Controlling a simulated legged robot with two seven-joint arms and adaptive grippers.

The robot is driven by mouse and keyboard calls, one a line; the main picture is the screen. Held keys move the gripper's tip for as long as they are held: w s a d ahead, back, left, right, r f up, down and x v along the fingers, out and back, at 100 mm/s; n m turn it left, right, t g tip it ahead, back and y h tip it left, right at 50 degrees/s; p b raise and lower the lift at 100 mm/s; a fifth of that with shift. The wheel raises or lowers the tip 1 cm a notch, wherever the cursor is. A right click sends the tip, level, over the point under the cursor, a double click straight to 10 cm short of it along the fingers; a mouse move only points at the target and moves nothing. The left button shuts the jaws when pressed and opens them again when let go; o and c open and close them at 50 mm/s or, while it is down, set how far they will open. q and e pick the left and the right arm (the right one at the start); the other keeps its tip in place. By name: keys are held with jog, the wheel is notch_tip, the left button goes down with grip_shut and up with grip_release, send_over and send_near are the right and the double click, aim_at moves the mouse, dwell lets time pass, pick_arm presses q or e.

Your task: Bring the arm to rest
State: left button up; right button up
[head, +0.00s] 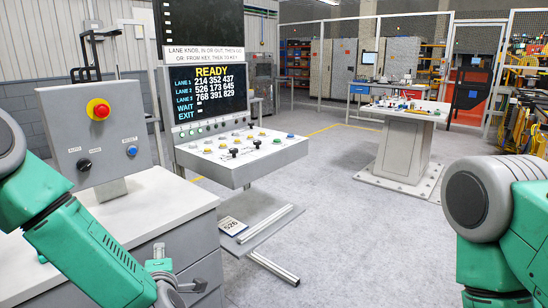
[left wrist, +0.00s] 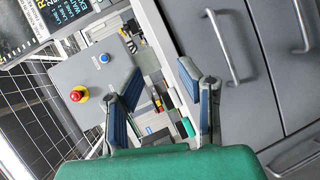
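My left arm comes in from the left in the head view, and its green forearm slants down to the bottom edge. My left gripper (head: 178,287) is partly visible there, low in front of the grey cabinet. In the left wrist view its two blue-padded fingers (left wrist: 160,70) stand apart, with no object held between them. My right arm shows at the right edge of the head view as a grey joint and green link. Its gripper is out of frame.
A grey box with a red emergency button (head: 98,109) stands on the white-topped cabinet (head: 150,221). A control console (head: 243,168) with a screen reading READY (head: 210,92) is beyond it. A table (head: 404,112) stands farther right. Grey floor between is open.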

pick_arm(q)
jog(key=s+d+f+m+g+h, duration=0.2)
jog(key=s+f+m+g+h, duration=0.4)
jog(key=s+f+m, duration=0.85)
jog(key=s+a+f+m+g, duration=0.2)
jog(key=s+f+m+g, duration=0.1)
jog(key=s, duration=0.8)
jog(key=s+a+f+m+g, duration=0.2)
jog(key=s+f+m+g, duration=0.2)
jog(key=s, duration=0.8)
jog(key=shift+s+a, duration=0.2)
jog(key=shift+s, duration=0.05)
